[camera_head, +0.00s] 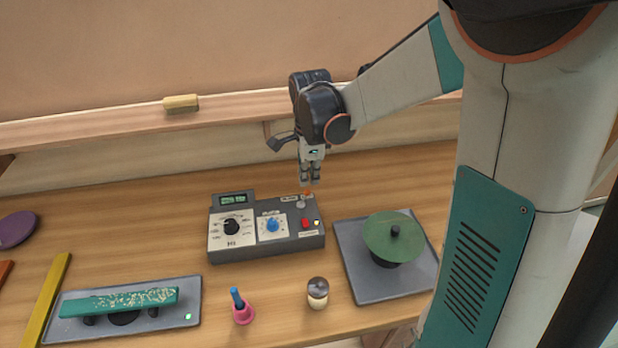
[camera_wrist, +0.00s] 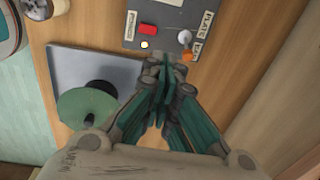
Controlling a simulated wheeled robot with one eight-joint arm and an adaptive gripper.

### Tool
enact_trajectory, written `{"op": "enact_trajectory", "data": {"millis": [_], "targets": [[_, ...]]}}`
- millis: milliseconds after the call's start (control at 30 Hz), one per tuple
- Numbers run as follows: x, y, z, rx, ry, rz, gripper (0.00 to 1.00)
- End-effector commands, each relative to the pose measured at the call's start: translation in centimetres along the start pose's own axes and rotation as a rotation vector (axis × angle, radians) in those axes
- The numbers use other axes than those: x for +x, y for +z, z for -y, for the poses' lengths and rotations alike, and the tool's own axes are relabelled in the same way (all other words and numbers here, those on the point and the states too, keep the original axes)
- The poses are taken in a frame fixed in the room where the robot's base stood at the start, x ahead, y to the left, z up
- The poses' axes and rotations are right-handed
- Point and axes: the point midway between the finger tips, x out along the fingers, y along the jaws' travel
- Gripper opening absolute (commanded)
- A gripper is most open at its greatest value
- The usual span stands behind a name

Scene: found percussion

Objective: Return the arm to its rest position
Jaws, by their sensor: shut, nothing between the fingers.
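My gripper (camera_head: 310,182) is shut and empty. In the head view it points down above the back right corner of the grey control box (camera_head: 268,252), close to an orange-tipped toggle there. In the wrist view the closed fingers (camera_wrist: 165,68) show just beside the box's edge, near the red button (camera_wrist: 148,29) and the toggle (camera_wrist: 185,38). I cannot tell whether the fingertips touch the box. My arm reaches in from the right, bent at the wrist.
A grey plate (camera_head: 352,268) with a green disc (camera_head: 385,232) lies right of the box. A small shaker (camera_head: 318,290), a pink cup (camera_head: 243,314) with a blue stick, and a tray with a teal bar (camera_head: 120,301) stand in front. A ledge with an eraser (camera_head: 181,103) runs behind.

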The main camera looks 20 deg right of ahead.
Motion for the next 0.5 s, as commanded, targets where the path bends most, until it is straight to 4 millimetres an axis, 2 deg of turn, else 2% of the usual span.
{"op": "enact_trajectory", "data": {"millis": [333, 500], "targets": [[-0.1, 0.0, -0.2, -0.019, -0.006, 0.001, 0.0], [-1.4, 0.1, -1.9, -0.173, -0.054, 0.004, 0.0]]}}
